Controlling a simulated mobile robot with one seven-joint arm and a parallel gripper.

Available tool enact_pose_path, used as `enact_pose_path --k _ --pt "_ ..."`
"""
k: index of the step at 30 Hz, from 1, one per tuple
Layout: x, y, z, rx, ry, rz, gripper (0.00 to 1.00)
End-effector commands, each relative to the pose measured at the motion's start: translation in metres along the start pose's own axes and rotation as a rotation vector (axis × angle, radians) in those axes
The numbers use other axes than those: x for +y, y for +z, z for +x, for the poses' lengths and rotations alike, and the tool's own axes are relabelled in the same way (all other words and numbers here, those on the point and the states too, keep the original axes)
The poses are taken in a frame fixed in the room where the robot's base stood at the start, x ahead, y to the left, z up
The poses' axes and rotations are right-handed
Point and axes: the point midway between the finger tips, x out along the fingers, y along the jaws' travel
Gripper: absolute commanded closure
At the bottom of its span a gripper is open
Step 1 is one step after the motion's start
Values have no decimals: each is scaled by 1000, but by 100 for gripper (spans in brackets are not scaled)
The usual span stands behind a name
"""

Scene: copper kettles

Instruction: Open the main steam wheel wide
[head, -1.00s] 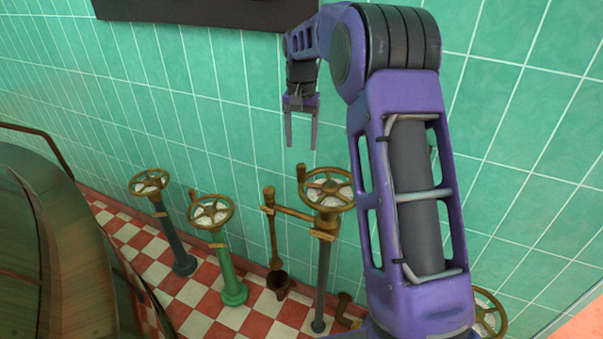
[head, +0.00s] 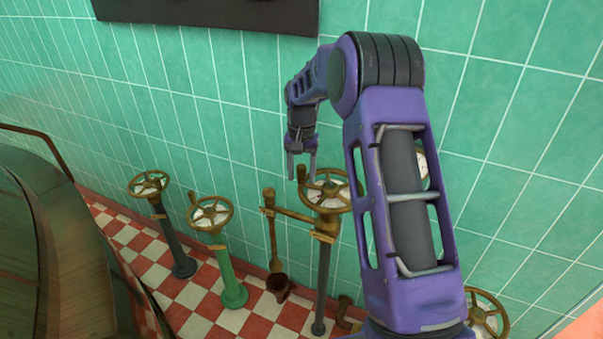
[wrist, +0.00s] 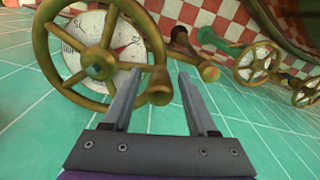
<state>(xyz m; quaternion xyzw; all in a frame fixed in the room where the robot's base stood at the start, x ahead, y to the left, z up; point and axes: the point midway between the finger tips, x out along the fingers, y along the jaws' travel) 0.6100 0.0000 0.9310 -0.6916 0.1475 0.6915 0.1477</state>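Several brass handwheels on posts stand along the tiled wall; I cannot read a label naming the main steam one. My gripper (head: 302,178) is at the brass wheel (head: 329,203) on the grey centre post, which has a pale dial face under its spokes. This wheel (wrist: 85,58) fills the upper left of the wrist view. My gripper (wrist: 160,75) is open. The wheel's upright brass handle knob (wrist: 159,88) shows between the two fingers, with a gap on the right side; contact on the left is unclear.
A wheel on a green post (head: 210,213) and one on a dark post (head: 149,185) stand to the left. Another wheel (head: 487,315) is at lower right, partly behind my arm. A brass side bracket (head: 290,213) joins the centre post. A large rounded vessel (head: 50,240) fills the left.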

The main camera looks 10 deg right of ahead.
Motion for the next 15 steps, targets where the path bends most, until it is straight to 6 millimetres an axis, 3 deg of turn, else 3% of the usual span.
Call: enact_pose_path --k 1,9,15 --pt "0 0 0 0 0 0 53" --pt "0 0 0 0 0 0 100" --pt "0 0 0 0 0 0 100"
